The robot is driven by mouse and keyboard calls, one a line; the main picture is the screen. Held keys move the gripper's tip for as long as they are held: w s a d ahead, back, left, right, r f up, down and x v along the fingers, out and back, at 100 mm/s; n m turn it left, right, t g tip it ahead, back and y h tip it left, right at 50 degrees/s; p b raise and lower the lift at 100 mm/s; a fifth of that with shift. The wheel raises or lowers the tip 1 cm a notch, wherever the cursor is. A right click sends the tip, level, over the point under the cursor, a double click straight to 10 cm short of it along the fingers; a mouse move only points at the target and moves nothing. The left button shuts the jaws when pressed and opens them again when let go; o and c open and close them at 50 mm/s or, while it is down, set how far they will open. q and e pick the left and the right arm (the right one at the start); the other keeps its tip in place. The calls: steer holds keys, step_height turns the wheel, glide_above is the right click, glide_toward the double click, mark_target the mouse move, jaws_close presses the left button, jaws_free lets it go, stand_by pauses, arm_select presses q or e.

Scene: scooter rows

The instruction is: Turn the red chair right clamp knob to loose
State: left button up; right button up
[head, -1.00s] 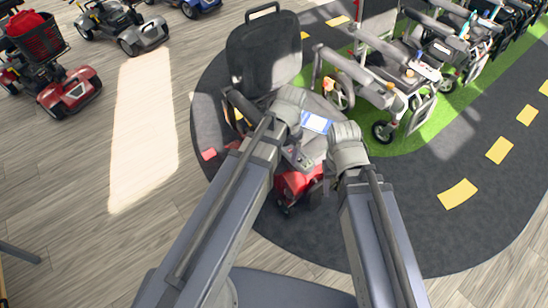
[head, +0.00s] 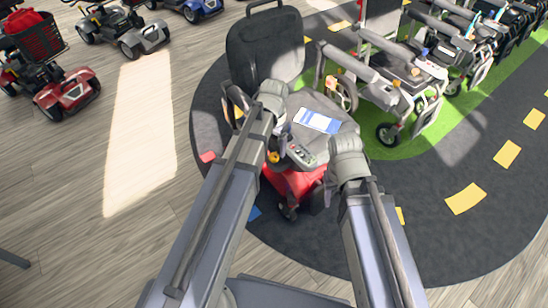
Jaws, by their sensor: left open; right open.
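The red chair (head: 265,52) stands in front of me, with a dark backrest, a grey seat and a red base. A blue-and-white card (head: 318,120) lies on its seat. A control panel (head: 301,155) shows at the seat's front. A small orange-yellow knob (head: 273,157) shows left of the panel, beside my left arm; I cannot tell its setting. My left gripper (head: 274,98) is open over the chair's left side, its fingers mostly hidden by the wrist. My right gripper (head: 347,148) is open by the seat's front right, its fingers also hidden.
A row of grey wheelchairs (head: 410,85) stands close on the right, on a green strip (head: 445,130). Scooters, one a red scooter (head: 68,95) with a basket, stand at the upper left. The wooden floor (head: 60,200) at left is clear.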

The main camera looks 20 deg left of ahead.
mark_target(274, 156)
arm_select(q)
steer(key=shift+f+b, duration=1.4)
steer(key=shift+f, duration=0.5)
steer(key=shift+c, duration=0.4)
jaws_close()
